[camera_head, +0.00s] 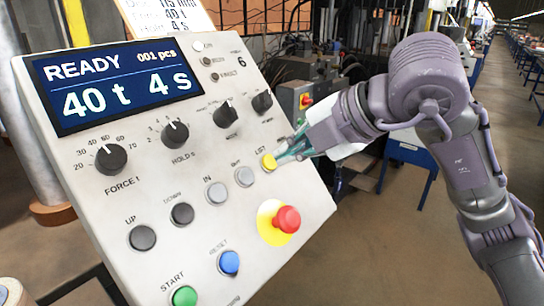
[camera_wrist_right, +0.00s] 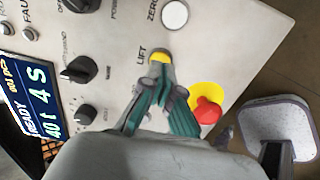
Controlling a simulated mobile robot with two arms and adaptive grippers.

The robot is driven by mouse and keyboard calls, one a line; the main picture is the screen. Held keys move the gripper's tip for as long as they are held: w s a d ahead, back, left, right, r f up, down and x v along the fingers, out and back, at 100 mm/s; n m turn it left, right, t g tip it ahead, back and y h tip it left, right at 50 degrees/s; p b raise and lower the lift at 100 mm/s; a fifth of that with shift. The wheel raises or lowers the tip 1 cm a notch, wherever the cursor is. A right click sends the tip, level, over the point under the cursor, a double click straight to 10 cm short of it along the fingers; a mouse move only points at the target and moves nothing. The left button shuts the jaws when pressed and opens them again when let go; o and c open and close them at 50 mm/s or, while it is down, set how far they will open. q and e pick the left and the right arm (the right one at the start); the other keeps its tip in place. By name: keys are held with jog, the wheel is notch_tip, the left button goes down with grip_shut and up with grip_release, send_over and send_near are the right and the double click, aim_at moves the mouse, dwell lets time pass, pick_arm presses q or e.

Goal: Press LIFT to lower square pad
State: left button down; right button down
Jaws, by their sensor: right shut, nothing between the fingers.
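The yellow LIFT button (camera_head: 268,162) is on the right side of the tilted light-grey control panel (camera_head: 110,215). It also shows in the right wrist view (camera_wrist_right: 160,56), beside the label LIFT. My right gripper (camera_head: 279,157) is shut and empty, its fingertips at the button; in the wrist view the tips (camera_wrist_right: 160,70) overlap its lower edge. I cannot tell whether they press it. A square pad (camera_wrist_right: 278,127), pale with a dark edge, stands on a dark support at the right of the wrist view. My left gripper is not in view.
A red emergency knob (camera_head: 287,219) on a yellow disc sits below the LIFT button. Grey buttons lie to its left, and dark knobs (camera_head: 225,115) above. The display (camera_head: 118,82) reads READY, 40 t, 4 s. Open floor lies right of the panel.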

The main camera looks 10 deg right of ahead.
jog(key=p+v, duration=0.1)
jog(key=v, duration=0.4)
jog(key=shift+s+r, duration=0.1)
jog(key=shift+r, duration=0.05)
dwell(0.4)
